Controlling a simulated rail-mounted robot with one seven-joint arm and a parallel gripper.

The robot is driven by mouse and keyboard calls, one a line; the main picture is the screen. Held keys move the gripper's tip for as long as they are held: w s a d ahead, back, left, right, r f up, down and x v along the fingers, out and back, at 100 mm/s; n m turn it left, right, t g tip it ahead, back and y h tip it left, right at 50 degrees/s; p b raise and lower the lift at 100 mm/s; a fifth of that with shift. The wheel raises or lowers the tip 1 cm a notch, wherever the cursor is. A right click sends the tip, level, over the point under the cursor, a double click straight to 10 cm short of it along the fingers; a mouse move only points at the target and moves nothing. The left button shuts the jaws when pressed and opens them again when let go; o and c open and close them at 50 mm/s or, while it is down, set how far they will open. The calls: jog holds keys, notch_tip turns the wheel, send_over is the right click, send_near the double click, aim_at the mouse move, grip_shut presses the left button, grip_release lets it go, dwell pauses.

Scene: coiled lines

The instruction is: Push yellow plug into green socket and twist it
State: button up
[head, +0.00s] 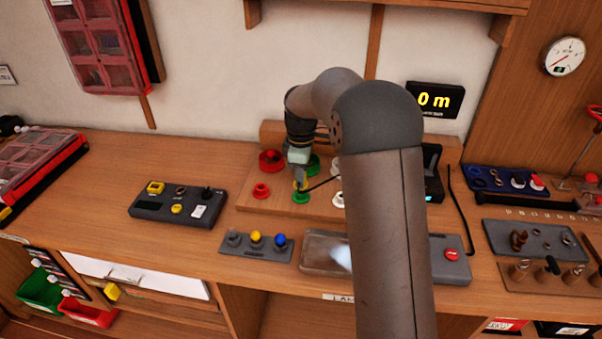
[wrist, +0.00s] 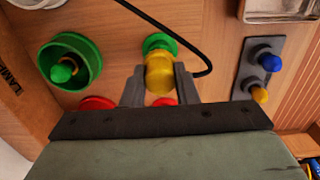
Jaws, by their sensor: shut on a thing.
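The yellow plug (wrist: 159,74) is clasped between the two fingers of my gripper (wrist: 158,84). In the head view my gripper (head: 300,182) points down over the small green socket (head: 301,197) on a wooden board. In the wrist view the green socket (wrist: 160,43) shows just beyond the plug and in line with it, partly covered by it. The plug is at or just over the socket mouth; I cannot tell whether it is seated. A black cable (wrist: 205,50) curves past the plug and socket.
A larger green socket with a green plug (wrist: 62,70) stands to one side in the wrist view. Red sockets (head: 261,191) sit close by on the board. A grey holder with yellow and blue plugs (head: 255,247) lies in front. My arm hides the board's right part.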

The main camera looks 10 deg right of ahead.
jog(key=shift+f+b, duration=0.4)
jog(key=shift+f, duration=0.6)
dwell(1.2)
jog(key=m, duration=0.3)
jog(key=shift+m, duration=0.3)
jog(key=m, duration=0.3)
jog(key=shift+p, duration=0.35)
jog(key=o, duration=1)
notch_tip(320, 180, up, 18)
jog(key=shift+f, duration=0.25)
